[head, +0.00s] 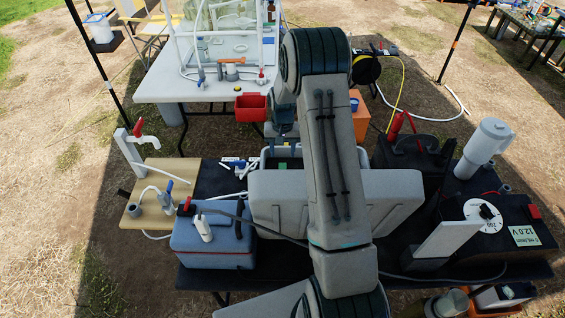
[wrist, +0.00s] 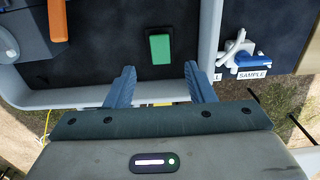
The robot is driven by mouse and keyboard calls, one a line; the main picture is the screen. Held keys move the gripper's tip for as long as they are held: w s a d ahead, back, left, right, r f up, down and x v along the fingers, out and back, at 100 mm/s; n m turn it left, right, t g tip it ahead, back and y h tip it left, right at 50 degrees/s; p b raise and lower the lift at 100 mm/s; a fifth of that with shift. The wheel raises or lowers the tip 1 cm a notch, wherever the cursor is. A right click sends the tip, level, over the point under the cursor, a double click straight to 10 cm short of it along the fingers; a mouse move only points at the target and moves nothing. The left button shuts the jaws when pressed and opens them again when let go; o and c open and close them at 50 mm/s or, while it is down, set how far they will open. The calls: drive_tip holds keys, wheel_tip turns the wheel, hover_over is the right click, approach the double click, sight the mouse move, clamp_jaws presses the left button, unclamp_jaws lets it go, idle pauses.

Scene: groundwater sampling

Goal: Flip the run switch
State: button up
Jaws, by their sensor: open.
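The black control box (head: 487,225) at the right of the dark table carries a white dial (head: 482,214), a 12.0 V display (head: 525,236) and a small red part (head: 534,211) on its top right. The red part may be the run switch, but I cannot tell. My gripper (wrist: 158,70) is open and empty, its blue fingers apart over a grey bin (wrist: 205,45). In the head view my arm hides most of the gripper and part of the bin. The control box is not recognisable in the wrist view.
A blue cooler (head: 213,240) and a tap board (head: 158,207) stand left of the bin. An upright grey panel (head: 447,240) and a white cylinder (head: 485,142) stand near the control box. A white table (head: 200,88) with glassware is behind. Cables cross the dark table.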

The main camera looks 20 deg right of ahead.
sight(282, 164)
wheel_tip(282, 164, down, 8)
drive_tip(key=shift+r+p, duration=0.25)
drive_tip(key=shift+p, duration=0.55)
